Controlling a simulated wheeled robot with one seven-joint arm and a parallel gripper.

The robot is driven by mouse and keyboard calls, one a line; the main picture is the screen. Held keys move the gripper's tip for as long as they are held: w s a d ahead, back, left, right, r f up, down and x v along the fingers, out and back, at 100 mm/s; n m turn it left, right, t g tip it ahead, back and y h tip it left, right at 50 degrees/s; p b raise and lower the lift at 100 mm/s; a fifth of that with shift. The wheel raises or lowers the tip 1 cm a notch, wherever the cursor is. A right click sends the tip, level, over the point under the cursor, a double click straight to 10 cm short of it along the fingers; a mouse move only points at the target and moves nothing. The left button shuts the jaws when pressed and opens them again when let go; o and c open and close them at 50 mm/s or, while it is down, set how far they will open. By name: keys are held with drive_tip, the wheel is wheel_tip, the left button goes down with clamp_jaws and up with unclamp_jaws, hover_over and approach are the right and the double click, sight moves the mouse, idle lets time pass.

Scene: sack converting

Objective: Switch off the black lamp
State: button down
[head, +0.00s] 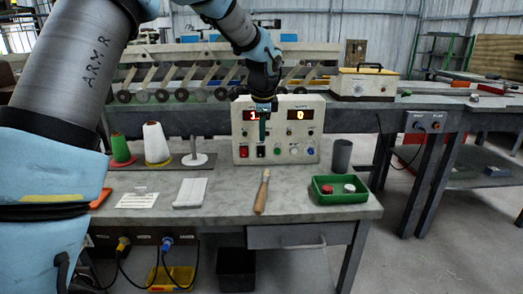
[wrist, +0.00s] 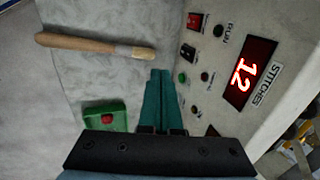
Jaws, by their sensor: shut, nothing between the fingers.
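I make out no black lamp that I can be sure of in either view. A pale control box (head: 306,129) stands on the bench, with red-digit displays, a red switch (head: 244,151), a black switch (head: 262,152) and small coloured buttons or lights. My gripper (head: 262,138) is in front of the left half of this box and partly hides its left display. In the wrist view, my gripper's teal fingers (wrist: 160,73) are together and hold nothing. The box's face lies to their right, with the black switch (wrist: 188,52) and a display reading 12 (wrist: 246,75). Contact cannot be told.
A wooden-handled tool (head: 262,190) lies in front of the box. A green tray (head: 338,198) with red and white pieces and a dark grey cylinder (head: 341,155) stand at right. Thread cones (head: 156,143) stand at left. The bench (head: 230,208) has bare patches.

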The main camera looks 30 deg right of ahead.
sight(262, 155)
drive_tip(key=p+x, duration=0.2)
drive_tip(key=x, duration=0.7)
drive_tip(key=shift+w+d+f, duration=0.1)
drive_tip(key=shift+f, duration=0.3)
drive_tip(key=shift+w+d+f+p, duration=0.1)
drive_tip(key=shift+w+d+p, duration=0.2)
drive_tip(key=shift+w, duration=0.25)
drive_tip(key=shift+w+d+p, duration=0.2)
drive_tip(key=shift+w+p, duration=0.05)
drive_tip(key=shift+w, duration=0.35)
drive_tip(key=shift+w+d+f, duration=0.2)
drive_tip(key=shift+w+d, duration=0.1)
drive_tip(key=shift+w, duration=0.4)
drive_tip(key=shift+w+d+f, duration=0.1)
drive_tip(key=shift+w+d, duration=0.05)
drive_tip(key=shift+w, duration=0.05)
